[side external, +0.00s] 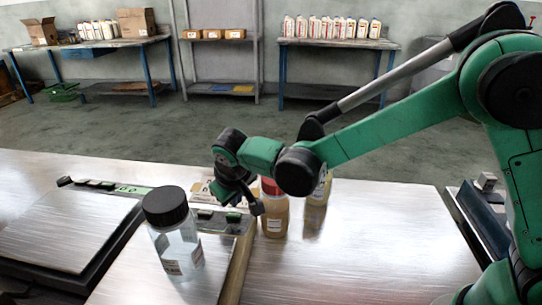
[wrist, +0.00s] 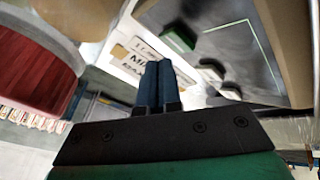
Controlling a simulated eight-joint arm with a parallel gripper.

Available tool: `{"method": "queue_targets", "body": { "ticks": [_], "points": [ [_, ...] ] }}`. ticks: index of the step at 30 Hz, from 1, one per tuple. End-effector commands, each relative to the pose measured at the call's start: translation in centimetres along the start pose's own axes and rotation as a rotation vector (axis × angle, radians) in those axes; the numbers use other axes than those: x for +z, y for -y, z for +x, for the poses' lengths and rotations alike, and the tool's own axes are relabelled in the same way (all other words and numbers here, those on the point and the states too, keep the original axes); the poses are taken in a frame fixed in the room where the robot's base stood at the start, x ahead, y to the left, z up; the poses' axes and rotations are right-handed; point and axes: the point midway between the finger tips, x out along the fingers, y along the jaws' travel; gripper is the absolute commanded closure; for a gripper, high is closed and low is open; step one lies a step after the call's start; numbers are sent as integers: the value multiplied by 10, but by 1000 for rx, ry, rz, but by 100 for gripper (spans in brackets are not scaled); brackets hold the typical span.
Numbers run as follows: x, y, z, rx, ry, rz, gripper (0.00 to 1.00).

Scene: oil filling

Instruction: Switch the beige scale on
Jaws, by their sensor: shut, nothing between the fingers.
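The beige scale (side external: 239,264) lies in the middle of the table in the side view, its small buttons (side external: 205,214) along its back edge. The wrist view shows a green button (wrist: 180,39) and a pale button (wrist: 210,73) on its panel. My gripper (side external: 257,208) is shut and empty, its tips low near the right end of the button row. In the wrist view its dark fingers (wrist: 157,68) are together, pointing toward a lettered label beside the buttons. I cannot tell whether the tips touch anything.
A clear bottle with black cap (side external: 180,250) stands at the scale's front left. A red-capped amber bottle (side external: 275,217) is close right of my gripper, with a yellowish bottle (side external: 317,192) behind. A dark scale (side external: 70,230) lies left. The table's right side is clear.

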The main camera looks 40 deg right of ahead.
Motion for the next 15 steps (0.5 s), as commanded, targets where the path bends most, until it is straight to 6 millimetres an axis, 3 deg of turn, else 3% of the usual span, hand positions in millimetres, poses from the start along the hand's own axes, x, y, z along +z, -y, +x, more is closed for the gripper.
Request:
{"method": "queue_targets", "body": {
  "ticks": [15],
  "points": [
    [4,4,6,0,0,0,100]
  ]
}}
